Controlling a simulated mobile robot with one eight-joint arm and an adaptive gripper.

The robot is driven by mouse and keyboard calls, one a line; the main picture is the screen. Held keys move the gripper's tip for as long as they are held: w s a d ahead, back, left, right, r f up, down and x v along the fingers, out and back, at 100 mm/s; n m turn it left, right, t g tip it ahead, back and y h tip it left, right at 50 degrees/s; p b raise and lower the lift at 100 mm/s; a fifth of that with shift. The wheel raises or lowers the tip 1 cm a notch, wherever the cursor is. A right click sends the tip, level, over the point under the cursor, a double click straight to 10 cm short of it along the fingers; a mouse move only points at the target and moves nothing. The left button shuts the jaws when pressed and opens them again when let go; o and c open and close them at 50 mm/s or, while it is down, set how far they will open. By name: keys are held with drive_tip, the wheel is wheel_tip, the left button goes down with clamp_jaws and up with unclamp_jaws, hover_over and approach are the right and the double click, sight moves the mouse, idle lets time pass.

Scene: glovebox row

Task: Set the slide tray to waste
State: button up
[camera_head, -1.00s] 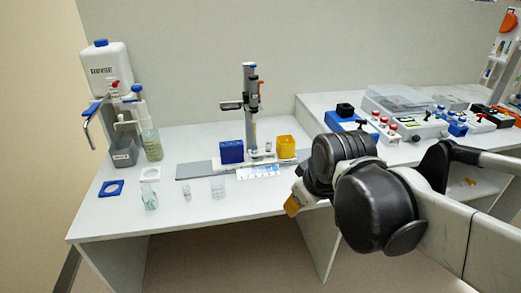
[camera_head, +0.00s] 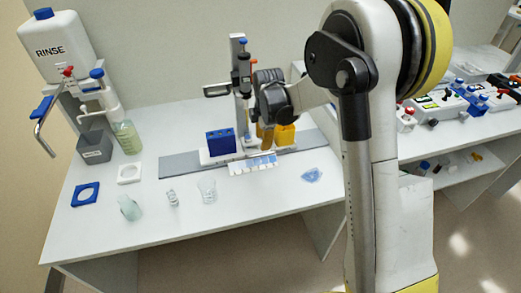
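The slide tray (camera_head: 228,155) is a pale carriage on a long grey rail (camera_head: 180,166). It carries a blue block (camera_head: 220,142) with holes on top at the left and a yellow open container (camera_head: 285,136) at the right. An upright post (camera_head: 243,95) with a dispenser stands behind, roughly between them. A white strip with pale blue marks (camera_head: 253,165) lies in front; its lettering is too small to read.
A RINSE bottle (camera_head: 62,45), a grey bin (camera_head: 94,146) and a green-tinted bottle (camera_head: 128,137) stand at left. Small glassware (camera_head: 207,190) stands along the front. A translucent bluish piece (camera_head: 312,175) lies right of the strip.

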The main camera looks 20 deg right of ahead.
sight(261, 155)
drive_tip(key=f+b, duration=0.1)
drive_tip(key=f, duration=0.1)
drive_tip(key=w+f+b, duration=0.1)
drive_tip(key=f, duration=0.2)
drive_tip(key=f+b, duration=0.1)
drive_tip(key=f, duration=0.2)
drive_tip(key=shift+w+f, duration=0.15)
drive_tip(key=shift+w, duration=0.15)
drive_tip(key=shift+c, duration=0.5)
clamp_jaws()
